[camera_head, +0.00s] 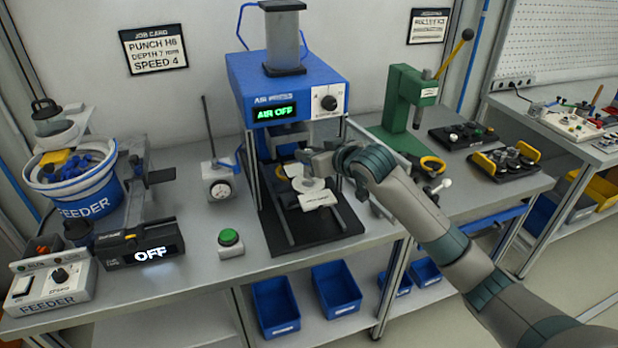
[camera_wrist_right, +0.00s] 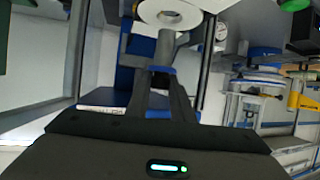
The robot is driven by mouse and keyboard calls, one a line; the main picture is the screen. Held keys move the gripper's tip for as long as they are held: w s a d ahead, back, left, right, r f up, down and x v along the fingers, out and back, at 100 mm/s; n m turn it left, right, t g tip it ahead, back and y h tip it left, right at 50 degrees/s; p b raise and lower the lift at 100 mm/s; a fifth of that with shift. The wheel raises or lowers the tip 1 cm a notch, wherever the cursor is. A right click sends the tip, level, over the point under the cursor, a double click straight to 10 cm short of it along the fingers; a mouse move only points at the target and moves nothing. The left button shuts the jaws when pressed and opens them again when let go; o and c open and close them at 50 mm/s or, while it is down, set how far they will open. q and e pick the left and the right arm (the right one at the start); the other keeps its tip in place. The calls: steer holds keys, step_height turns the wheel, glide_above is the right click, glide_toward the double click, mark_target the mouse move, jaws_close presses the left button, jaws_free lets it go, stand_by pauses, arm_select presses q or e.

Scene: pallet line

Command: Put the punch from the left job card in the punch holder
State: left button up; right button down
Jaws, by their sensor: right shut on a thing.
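The left job card (camera_head: 155,48) on the back wall reads PUNCH H6, DEPTH 7 mm, SPEED 4. My right gripper (camera_head: 322,160) reaches into the blue air press (camera_head: 288,82), between its posts and above its black base. In the right wrist view the gripper (camera_wrist_right: 160,72) is shut on a grey cylindrical punch (camera_wrist_right: 165,48). A pale ring (camera_wrist_right: 166,12) shows at the punch's far end; I cannot tell whether it is part of the punch. The punch holder is not clearly distinguishable. My left gripper is not in view.
The press display reads AIR OFF. A dial gauge stand (camera_head: 219,188) and a green button (camera_head: 229,238) stand left of the press. The green hand press (camera_head: 408,105) and a black tray with yellow handles (camera_head: 505,160) are to the right. Blue bins (camera_head: 275,305) sit below.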

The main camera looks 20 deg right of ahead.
mark_target(310, 178)
steer(key=shift+f, duration=1.5)
steer(key=shift+f+p, duration=0.75)
steer(key=shift+f, duration=1.15)
steer(key=c, duration=1.6)
jaws_free()
steer(key=shift+f, duration=0.1)
steer(key=shift+o, duration=0.2)
steer(key=shift+s, duration=0.15)
